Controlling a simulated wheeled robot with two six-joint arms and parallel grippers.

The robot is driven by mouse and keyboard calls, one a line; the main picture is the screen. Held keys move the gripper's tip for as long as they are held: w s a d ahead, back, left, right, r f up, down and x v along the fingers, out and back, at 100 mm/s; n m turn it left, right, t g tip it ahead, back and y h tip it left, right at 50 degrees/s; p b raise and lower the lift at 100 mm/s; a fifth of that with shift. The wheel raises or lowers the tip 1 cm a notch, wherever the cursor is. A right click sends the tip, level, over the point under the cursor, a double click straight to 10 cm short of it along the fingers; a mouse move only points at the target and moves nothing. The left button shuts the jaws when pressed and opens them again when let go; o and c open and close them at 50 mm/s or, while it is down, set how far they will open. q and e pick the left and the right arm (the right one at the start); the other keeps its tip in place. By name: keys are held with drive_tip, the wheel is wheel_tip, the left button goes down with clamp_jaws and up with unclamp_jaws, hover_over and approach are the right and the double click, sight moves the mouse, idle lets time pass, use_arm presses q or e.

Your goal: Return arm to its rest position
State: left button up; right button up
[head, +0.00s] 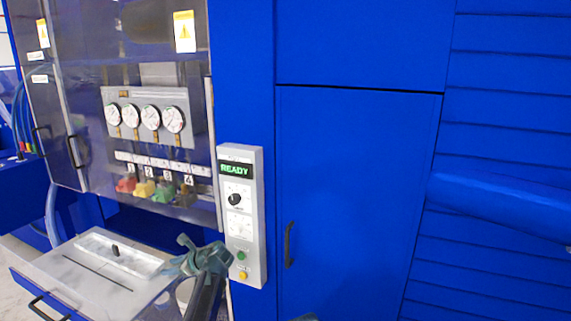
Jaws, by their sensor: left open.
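My left gripper (181,256) is dark grey-green and reaches up from the bottom centre. Its jaws are open and point left, with nothing seen between them. It appears in front of the right end of a pull-out drawer (70,272) and just left of the control box (254,214). I cannot tell whether it touches either. The control box has a green READY display (235,169), a black knob (235,199), and a green and a yellow button near its bottom.
A blue machine wall fills the view, with a closed door (355,190) right of the control box. At left, a clear-windowed cabinet (85,100) holds several gauges (150,117) above numbered coloured parts. A thick blue bar (500,203) juts in at right.

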use_arm(q)
drive_tip(key=s+d+f+n+g+h, duration=0.1)
drive_tip(key=s+d+f+n+h, duration=0.2)
drive_tip(key=s+d, duration=0.7)
drive_tip(key=s+d+f+n+g+h, duration=0.2)
drive_tip(key=s+d+f+n+h, duration=0.1)
drive_tip(key=s+d+n, duration=0.5)
drive_tip(key=s+d+f+n+g+h, duration=0.2)
drive_tip(key=s+d+f+n+h, duration=0.2)
drive_tip(key=s+d, duration=0.8)
drive_tip(key=shift+s+f+n, duration=0.65)
drive_tip(key=shift+s+n, duration=0.05)
drive_tip(key=shift+s, duration=0.1)
